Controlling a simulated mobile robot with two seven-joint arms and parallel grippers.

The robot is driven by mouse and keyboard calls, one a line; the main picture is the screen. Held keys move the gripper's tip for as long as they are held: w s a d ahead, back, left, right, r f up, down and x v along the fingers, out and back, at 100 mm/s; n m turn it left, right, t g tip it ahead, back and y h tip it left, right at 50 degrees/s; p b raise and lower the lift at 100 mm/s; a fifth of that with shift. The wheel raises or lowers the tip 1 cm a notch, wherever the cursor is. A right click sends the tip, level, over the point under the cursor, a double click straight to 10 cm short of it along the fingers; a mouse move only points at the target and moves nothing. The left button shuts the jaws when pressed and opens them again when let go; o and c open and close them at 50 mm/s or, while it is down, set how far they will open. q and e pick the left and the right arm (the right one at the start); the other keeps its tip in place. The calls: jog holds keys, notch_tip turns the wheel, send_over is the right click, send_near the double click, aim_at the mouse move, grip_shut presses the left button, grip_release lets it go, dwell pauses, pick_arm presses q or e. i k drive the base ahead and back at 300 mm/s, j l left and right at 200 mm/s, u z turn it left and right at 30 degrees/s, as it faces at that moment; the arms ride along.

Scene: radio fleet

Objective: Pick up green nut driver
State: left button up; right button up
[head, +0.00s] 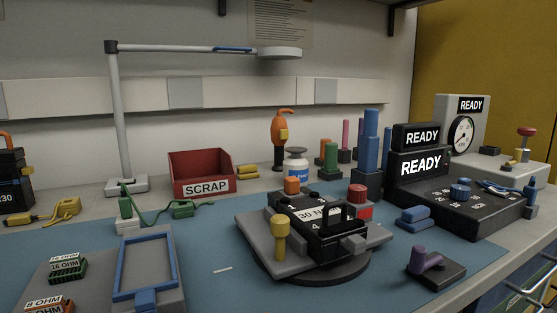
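A short green upright cylinder (330,157) stands in a dark holder at the back of the bench, right of centre. It looks like the green nut driver, but it is small and I cannot be sure. An orange-brown cylinder (325,147) stands close behind it, and a tall blue stepped cylinder (370,140) stands to its right. Neither of my grippers is in the head view.
A black radio unit (317,222) sits on a grey fixture in front of the green cylinder, with a yellow knob post (281,235) at its corner. The blue mat (215,250) is largely clear left of the fixture.

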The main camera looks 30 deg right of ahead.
aim_at(332, 149)
jog(key=l+z, duration=0.1)
jog(key=z, duration=1.1)
